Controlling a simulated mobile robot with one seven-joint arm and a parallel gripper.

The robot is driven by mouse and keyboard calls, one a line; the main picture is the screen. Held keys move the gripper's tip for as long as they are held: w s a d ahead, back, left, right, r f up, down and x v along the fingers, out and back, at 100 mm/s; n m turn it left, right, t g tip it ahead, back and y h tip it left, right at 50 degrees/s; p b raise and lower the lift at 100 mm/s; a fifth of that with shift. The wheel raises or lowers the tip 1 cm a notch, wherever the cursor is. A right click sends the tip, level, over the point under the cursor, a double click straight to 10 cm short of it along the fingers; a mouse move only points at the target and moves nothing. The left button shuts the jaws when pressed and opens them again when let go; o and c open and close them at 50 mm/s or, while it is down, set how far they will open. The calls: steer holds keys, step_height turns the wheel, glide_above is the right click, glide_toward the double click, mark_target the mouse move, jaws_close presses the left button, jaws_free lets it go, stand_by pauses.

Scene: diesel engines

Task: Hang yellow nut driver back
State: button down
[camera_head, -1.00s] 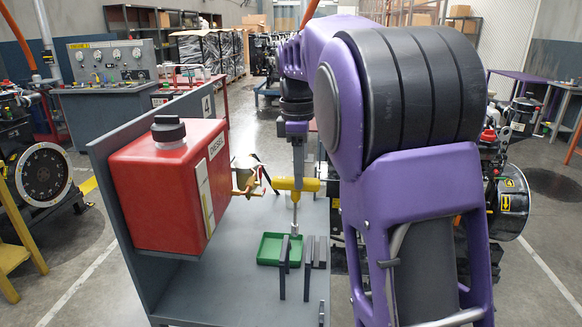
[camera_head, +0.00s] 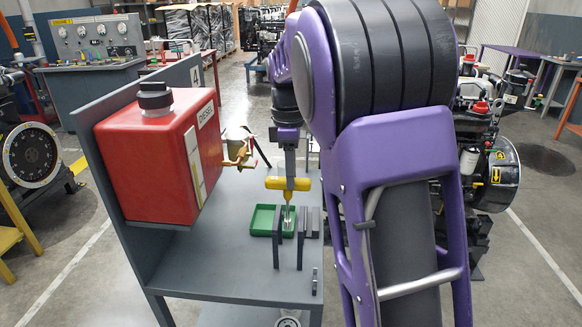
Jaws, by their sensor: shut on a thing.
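The yellow nut driver (camera_head: 288,184) has a T-shaped yellow handle and a grey metal shaft that hangs straight down. My gripper (camera_head: 290,174) is shut on the middle of the handle from above. The handle is level, above two dark upright posts (camera_head: 276,238) on the grey workbench (camera_head: 215,265). In the picture, the shaft's lower end shows between the posts' upper parts, over the green tray (camera_head: 262,220). I cannot tell how far behind the posts the shaft is, or whether it touches anything.
My purple arm hides the right side.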

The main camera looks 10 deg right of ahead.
mark_target(291, 198)
steer(key=shift+f+b, duration=1.75)
steer(key=shift+f, duration=1.8)
steer(key=shift+d+f, duration=0.2)
steer(key=shift+f, duration=0.3)
steer(key=shift+c, duration=0.8)
jaws_free()
steer(key=shift+r, duration=0.25)
steer(key=shift+r+p, duration=1.5)
steer(key=shift+r, duration=0.1)
